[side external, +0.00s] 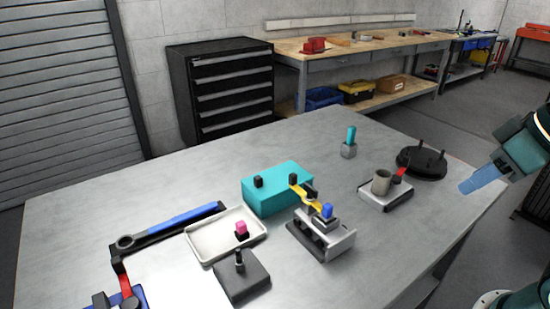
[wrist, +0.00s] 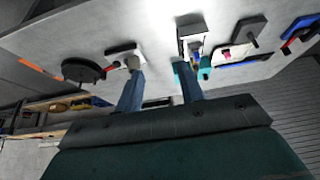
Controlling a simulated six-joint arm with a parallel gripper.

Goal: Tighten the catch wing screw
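A grey metal fixture (side external: 322,238) stands near the middle of the bench, with a yellow lever (side external: 305,196) across it. A blue knob (side external: 327,211), which may be the catch wing screw, stands upright on top. The fixture also shows in the wrist view (wrist: 192,28), behind one finger. A small grey block with an upright teal piece (side external: 350,137) stands farther back; I cannot tell which is the catch screw. My gripper (side external: 466,187) is at the right, above the bench edge and well apart from the fixture. In the wrist view its two blue fingers (wrist: 158,72) are apart, with nothing between them.
A teal box (side external: 277,190) sits behind the fixture. A white tray (side external: 204,243) with a pink-topped piece, a black block (side external: 242,277) and a blue-handled wrench (side external: 178,224) lie left. A cup stand (side external: 386,196) and black disc (side external: 421,163) are nearer my gripper.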

